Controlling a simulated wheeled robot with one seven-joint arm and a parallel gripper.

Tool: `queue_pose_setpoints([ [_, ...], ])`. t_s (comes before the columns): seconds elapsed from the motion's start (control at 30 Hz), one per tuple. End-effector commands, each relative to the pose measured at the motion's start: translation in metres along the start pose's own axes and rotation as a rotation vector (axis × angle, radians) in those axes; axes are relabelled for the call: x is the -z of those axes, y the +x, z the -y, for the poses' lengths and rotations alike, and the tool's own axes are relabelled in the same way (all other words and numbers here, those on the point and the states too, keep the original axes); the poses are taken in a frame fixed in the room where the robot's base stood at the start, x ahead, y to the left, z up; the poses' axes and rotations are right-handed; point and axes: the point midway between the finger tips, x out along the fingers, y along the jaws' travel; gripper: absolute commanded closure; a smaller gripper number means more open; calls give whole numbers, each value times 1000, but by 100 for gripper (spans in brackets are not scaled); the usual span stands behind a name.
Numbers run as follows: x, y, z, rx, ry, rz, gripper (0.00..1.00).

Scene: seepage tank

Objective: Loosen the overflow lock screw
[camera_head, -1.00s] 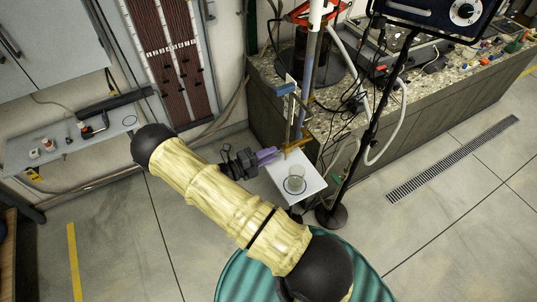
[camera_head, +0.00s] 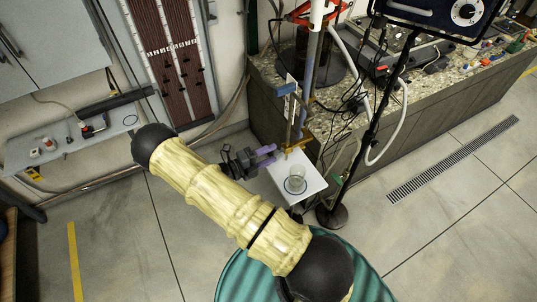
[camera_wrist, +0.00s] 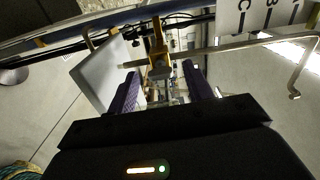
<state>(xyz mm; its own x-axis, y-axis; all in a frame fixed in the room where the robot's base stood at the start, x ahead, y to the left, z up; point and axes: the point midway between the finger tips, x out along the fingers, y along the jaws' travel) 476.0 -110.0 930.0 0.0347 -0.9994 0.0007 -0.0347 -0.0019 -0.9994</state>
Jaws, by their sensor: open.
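A brass-coloured clamp (camera_head: 297,146) sits on the upright overflow rod (camera_head: 291,118) above a small white shelf. In the wrist view the brass clamp (camera_wrist: 159,62) is just ahead of my fingers. The lock screw is too small to tell apart from the clamp with certainty. My gripper (camera_head: 273,155) has two purple fingers, spread apart to the left of the clamp. In the wrist view my gripper (camera_wrist: 162,82) is open, one finger on each side of the clamp's line, with nothing visibly gripped.
The white shelf (camera_head: 310,181) holds a glass beaker (camera_head: 297,184) below the clamp. A black stand pole (camera_head: 366,131) rises to the right. Hoses and cables hang by the stone-topped bench (camera_head: 430,90). The floor at left is clear.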

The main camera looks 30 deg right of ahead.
Motion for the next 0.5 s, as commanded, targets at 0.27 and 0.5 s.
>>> queue_pose_setpoints([
  [0.27, -1, -36, -3, -2, 2, 5, 49],
  [0.5, -1, -84, -4, -3, 3, 5, 49],
])
